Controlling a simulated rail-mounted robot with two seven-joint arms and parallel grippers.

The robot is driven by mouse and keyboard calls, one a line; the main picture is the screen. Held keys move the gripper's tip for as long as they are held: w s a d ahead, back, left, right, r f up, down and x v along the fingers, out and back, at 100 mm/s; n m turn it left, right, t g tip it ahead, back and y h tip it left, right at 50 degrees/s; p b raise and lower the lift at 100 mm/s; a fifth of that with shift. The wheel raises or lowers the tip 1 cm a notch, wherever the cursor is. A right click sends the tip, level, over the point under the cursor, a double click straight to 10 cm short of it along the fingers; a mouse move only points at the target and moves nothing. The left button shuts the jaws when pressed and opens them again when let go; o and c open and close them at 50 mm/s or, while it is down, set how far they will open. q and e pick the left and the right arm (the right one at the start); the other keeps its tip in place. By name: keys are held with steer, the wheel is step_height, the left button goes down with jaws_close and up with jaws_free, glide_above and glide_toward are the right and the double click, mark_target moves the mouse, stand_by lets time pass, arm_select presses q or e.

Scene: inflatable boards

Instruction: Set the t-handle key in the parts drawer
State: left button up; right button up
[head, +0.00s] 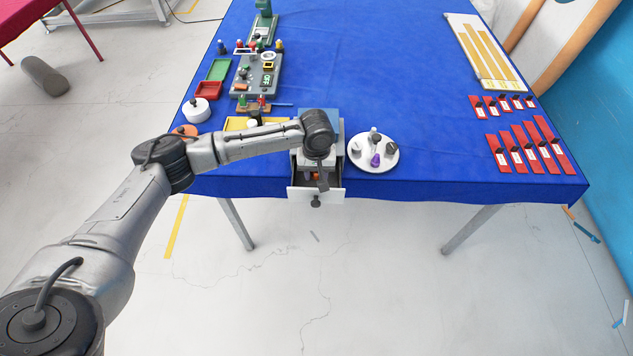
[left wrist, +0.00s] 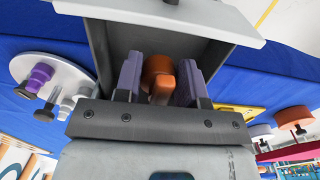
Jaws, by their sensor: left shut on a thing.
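The parts drawer (head: 330,193) is pulled out at the table's front edge, with a pale front and a dark knob. In the left wrist view the drawer (left wrist: 225,18) surrounds the fingertips. My left gripper (head: 318,178) points down into the open drawer. In the left wrist view its two fingers (left wrist: 160,82) are shut on an orange piece, which I take to be the handle of the t-handle key (left wrist: 158,66). The key's shaft is hidden, and I cannot tell whether the key touches the drawer floor. My right gripper is not in view.
A round white dish (head: 390,160) with a purple-handled item and several knobs stands right of the drawer. A yellow tray (head: 235,124) and a white round piece (head: 196,110) lie to its left. Red blocks (head: 520,150) are at the right. The table's middle is clear.

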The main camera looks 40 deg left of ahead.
arm_select(q)
step_height(320, 180, down, 5)
steer(key=shift+r+b, duration=0.1)
steer(key=shift+b, duration=0.25)
steer(key=o, duration=0.9)
steer(key=shift+f, duration=0.2)
steer(key=shift+r, duration=0.35)
step_height(320, 180, up, 12)
steer(key=shift+f+p, duration=0.2)
steer(key=shift+p, duration=0.55)
